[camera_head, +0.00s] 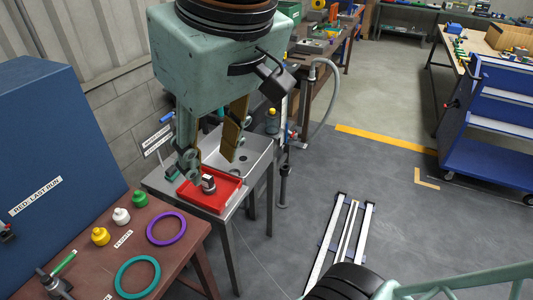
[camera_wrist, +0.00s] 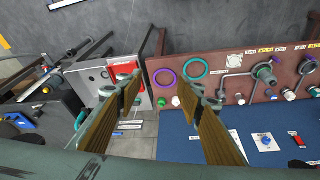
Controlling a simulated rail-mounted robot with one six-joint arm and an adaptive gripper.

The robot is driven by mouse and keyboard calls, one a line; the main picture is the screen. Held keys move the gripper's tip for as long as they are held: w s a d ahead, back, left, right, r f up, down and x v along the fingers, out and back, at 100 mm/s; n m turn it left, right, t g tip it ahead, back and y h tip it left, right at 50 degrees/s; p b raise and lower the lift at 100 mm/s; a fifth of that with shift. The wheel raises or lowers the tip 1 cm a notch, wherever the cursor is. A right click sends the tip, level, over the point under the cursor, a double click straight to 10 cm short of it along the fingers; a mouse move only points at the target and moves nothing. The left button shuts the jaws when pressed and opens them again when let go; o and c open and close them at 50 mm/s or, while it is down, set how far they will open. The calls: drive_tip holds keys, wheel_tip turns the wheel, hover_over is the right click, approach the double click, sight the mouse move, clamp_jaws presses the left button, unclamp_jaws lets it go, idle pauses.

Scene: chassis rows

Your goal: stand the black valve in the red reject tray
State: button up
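The red reject tray (camera_head: 226,198) sits on a grey metal stand beside a sink; it also shows in the wrist view (camera_wrist: 122,68). A small dark piece with a pale top (camera_head: 208,184) is in the tray and looks like the black valve. It seems upright, but its lower part is hard to make out. My gripper (camera_head: 209,168) is above the tray with its fingers spread and nothing between them. In the wrist view my gripper (camera_wrist: 165,84) is also open and empty, and one finger partly covers the tray.
A brown bench (camera_head: 150,270) at left holds purple (camera_head: 166,229) and teal (camera_head: 137,276) rings, several knobs and a dark fitting with a green lever. A blue cabinet (camera_head: 55,150) stands behind it. A blue cart (camera_head: 490,130) stands at right. The floor between is mostly free.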

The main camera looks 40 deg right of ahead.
drive_tip(key=s, duration=0.4)
drive_tip(key=shift+s+a+f, duration=0.35)
drive_tip(key=shift+s+f, duration=0.05)
drive_tip(key=shift+a, duration=0.1)
